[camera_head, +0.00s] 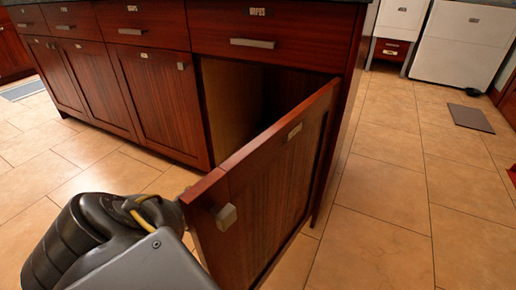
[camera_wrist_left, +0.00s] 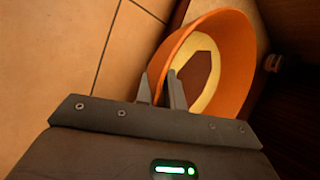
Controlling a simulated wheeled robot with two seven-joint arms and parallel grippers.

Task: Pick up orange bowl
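An orange bowl (camera_wrist_left: 239,52) with a cream and brown inside shows in the left wrist view, its opening partly facing the camera. My left gripper (camera_wrist_left: 160,84) has its two fingers close together, one on each side of the bowl's near rim, so it looks shut on the rim. Tiled floor shows to the left of the bowl and dark surfaces to its right. In the head view my left arm is at the bottom left, by the open cabinet door; the bowl and left gripper are not visible there. My right gripper is in neither view.
The wooden cabinet door (camera_head: 285,180) stands open, swung out toward me, with a square knob (camera_head: 226,216). The cabinet interior (camera_head: 235,100) is partly visible behind it. A drawer (camera_head: 270,38) above is closed. Tiled floor (camera_head: 385,210) to the right is clear.

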